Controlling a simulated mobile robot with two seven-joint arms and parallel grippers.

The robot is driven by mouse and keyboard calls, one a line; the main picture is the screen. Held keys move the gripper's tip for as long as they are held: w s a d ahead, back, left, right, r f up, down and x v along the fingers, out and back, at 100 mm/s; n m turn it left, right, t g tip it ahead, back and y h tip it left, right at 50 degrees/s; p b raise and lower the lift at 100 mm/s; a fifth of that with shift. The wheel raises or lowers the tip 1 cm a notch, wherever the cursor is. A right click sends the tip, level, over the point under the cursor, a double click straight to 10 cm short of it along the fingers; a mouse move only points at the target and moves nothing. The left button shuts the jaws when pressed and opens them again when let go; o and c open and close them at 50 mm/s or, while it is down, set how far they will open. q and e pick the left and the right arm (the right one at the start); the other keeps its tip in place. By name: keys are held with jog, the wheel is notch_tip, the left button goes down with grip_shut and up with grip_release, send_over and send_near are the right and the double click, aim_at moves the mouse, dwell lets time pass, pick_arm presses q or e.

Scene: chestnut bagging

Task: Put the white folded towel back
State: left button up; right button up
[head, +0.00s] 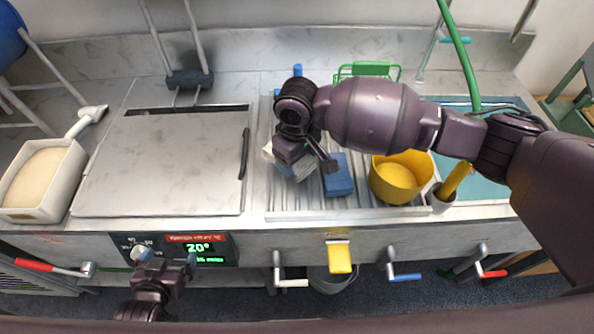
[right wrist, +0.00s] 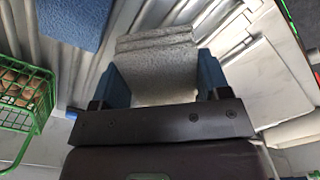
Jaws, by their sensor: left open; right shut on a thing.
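The white folded towel (head: 300,174) is at the left part of the ribbed metal drainboard, mostly hidden under my right gripper (head: 287,158) in the head view. In the right wrist view the towel (right wrist: 158,72) looks light grey and layered, and sits between the two blue fingers of my right gripper (right wrist: 158,85), which is shut on it. I cannot tell whether the towel touches the drainboard. My left gripper (head: 168,262) is open and empty in front of the counter, near the control panel.
A blue folded cloth (head: 338,178) lies just right of the towel, with a yellow bowl (head: 398,180) beyond it. A green wire basket (head: 368,70) with brown round things (right wrist: 20,85) stands behind. A closed flat cover (head: 165,160) and a white bin (head: 72,180) are left.

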jog(key=shift+f, duration=2.55)
jog(key=shift+f, duration=0.15)
jog(key=o, duration=1)
notch_tip(320, 180, up, 12)
jog(key=shift+r, duration=0.2)
